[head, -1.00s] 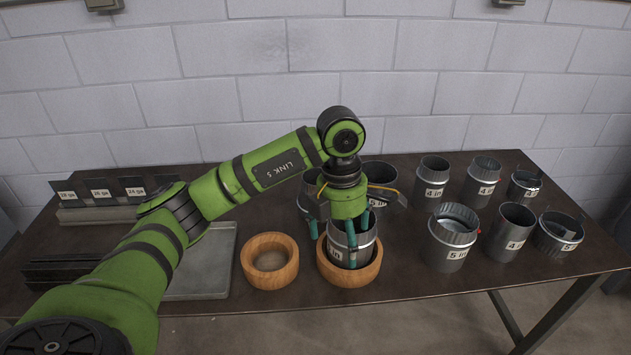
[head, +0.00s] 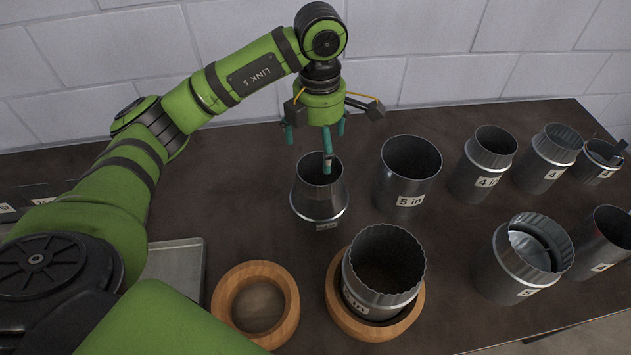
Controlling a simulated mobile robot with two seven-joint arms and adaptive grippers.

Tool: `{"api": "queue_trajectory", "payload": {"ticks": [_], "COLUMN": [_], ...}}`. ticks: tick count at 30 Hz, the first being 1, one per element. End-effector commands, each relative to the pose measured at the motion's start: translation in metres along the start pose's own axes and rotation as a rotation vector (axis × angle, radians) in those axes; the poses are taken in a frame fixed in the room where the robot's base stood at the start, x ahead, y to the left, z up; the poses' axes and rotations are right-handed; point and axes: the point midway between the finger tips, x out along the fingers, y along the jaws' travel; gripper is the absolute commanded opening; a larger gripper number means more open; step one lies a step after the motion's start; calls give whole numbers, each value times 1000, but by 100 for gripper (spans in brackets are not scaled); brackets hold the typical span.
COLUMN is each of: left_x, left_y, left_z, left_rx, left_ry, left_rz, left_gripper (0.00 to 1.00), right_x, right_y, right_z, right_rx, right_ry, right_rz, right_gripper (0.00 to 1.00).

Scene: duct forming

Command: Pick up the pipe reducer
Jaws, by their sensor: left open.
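The pipe reducer (head: 318,204) is a grey metal piece, narrower at its top opening and wider at its base. It stands upright on the dark table, with a label low on its front. My left gripper (head: 322,150) is open and empty, pointing down over the reducer. One teal finger reaches down at the reducer's top opening; I cannot tell whether it touches the rim. The other fingers show above the rim. My right gripper is not in view.
A crimped duct piece (head: 384,262) sits in the right wooden ring (head: 340,312). The left wooden ring (head: 222,300) is empty. A "5 in" pipe (head: 409,178) stands close right of the reducer. Several more duct pieces stand farther right. A grey tray (head: 176,260) lies at left.

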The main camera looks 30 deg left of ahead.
Motion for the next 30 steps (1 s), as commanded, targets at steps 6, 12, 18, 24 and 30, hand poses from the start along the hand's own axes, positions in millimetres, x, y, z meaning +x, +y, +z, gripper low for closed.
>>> {"api": "queue_trajectory", "payload": {"ticks": [6, 12, 18, 24, 30], "left_x": [19, 42, 70, 75, 75], "left_y": [-1, -2, -2, -1, -1], "left_z": [0, 1, 2, 2, 2], "left_rx": [0, -1, 0, 2, 1], "left_ry": [2, 4, 1, -1, -1], "left_rz": [-3, -5, -2, 0, 0], "left_gripper": [100, 100, 100, 100, 52], "right_x": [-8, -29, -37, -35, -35], "right_y": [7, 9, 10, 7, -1], "right_z": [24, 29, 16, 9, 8], "right_rx": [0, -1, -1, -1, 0], "right_ry": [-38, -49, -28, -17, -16], "right_rz": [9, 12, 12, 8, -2], "right_gripper": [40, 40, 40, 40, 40]}}
